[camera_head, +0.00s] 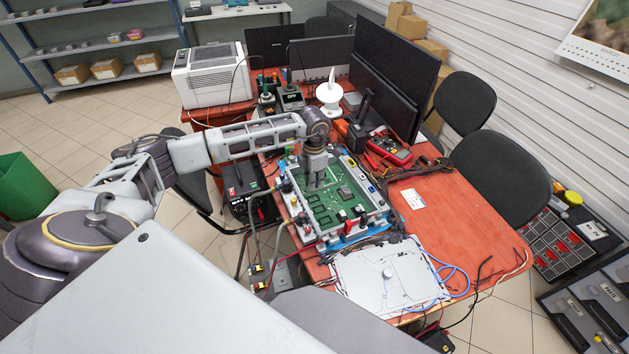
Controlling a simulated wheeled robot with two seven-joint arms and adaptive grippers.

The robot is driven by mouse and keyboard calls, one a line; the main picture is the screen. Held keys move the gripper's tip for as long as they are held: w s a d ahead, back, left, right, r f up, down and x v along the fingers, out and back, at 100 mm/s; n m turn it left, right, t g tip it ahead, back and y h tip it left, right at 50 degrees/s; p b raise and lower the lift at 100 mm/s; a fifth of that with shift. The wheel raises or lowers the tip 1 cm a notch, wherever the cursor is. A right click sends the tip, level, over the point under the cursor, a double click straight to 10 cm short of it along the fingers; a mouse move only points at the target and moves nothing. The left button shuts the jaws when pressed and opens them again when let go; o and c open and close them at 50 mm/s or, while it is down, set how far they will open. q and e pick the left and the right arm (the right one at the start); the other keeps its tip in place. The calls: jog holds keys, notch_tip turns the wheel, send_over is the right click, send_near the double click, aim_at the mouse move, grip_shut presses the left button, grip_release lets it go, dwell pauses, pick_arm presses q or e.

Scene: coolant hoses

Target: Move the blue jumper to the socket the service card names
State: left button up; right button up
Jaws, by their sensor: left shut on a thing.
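My left gripper (316,186) points down over the left-middle part of a green circuit board (345,208). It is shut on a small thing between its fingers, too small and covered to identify. The board sits in a grey and blue frame (352,236) with small coloured parts along its edges, including a small blue piece (372,189) at the right edge. I cannot tell whether this is the blue jumper. A small white card (413,198) with unreadable print lies on the red table (465,205) to the right; it may be the service card. My right gripper is out of view.
A silver panel (385,278) with loose blue and black cables lies in front of the board. A red multimeter (390,150), a monitor (392,80) and a white round-topped device (330,95) stand behind. The table's right part is mostly clear.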

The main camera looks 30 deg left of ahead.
pick_arm(q)
jog(key=shift+f, duration=0.15)
jog(key=shift+f+b, duration=0.4)
jog(key=shift+f, duration=0.15)
jog(key=shift+f+b, duration=0.4)
jog(key=shift+f, duration=0.4)
jog(key=shift+f+b, duration=0.45)
jog(key=shift+f, duration=0.25)
jog(key=shift+f+b, duration=0.45)
jog(key=shift+f, duration=0.05)
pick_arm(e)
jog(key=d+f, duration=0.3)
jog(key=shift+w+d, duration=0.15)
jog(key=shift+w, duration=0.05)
